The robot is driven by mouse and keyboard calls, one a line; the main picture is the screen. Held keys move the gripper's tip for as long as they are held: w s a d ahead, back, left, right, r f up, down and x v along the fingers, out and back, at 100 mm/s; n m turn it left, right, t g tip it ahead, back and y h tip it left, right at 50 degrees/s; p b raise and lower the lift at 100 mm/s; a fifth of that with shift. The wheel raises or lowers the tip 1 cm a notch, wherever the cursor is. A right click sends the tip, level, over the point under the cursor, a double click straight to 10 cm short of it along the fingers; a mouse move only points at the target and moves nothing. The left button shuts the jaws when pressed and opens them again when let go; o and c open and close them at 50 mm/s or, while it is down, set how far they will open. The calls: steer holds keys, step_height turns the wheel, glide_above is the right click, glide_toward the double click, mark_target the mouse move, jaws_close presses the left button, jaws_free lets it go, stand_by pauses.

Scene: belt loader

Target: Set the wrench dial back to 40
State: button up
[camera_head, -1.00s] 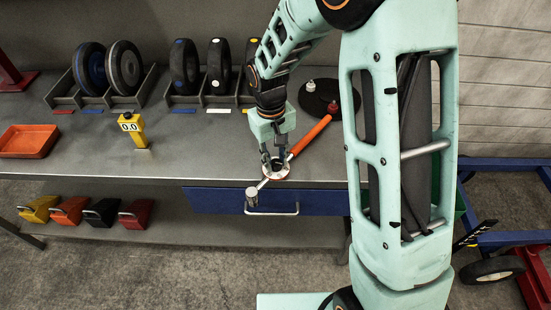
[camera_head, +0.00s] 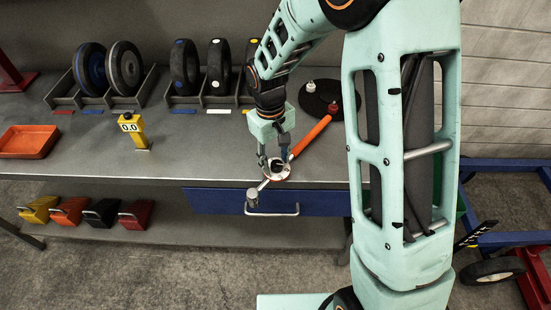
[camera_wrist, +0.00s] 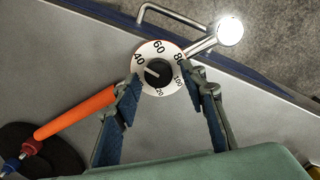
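The torque wrench lies on the bench near its front edge, with an orange handle (camera_head: 312,137) and a round white dial (camera_head: 276,172). In the wrist view the dial (camera_wrist: 160,47) shows 40, 60, 80, 100 and 120 around a black knob (camera_wrist: 160,75). A white mark on the knob points left, near the 40 side; its exact reading is unclear. My gripper (camera_head: 274,159) is open above the dial. In the wrist view its fingertips (camera_wrist: 161,82) stand either side of the dial, apart from the knob.
A yellow stand (camera_head: 131,124) reads 0.0. An orange tray (camera_head: 28,141) and racked wheels (camera_head: 125,67) stand on the bench. The wrench's metal head (camera_head: 252,194) overhangs the front edge above a blue drawer (camera_head: 225,202). A dark round disc (camera_head: 321,92) lies behind the handle.

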mark_target(273, 162)
step_height(273, 162, up, 12)
steer(key=shift+a, duration=0.35)
stand_by(0.4)
stand_by(0.3)
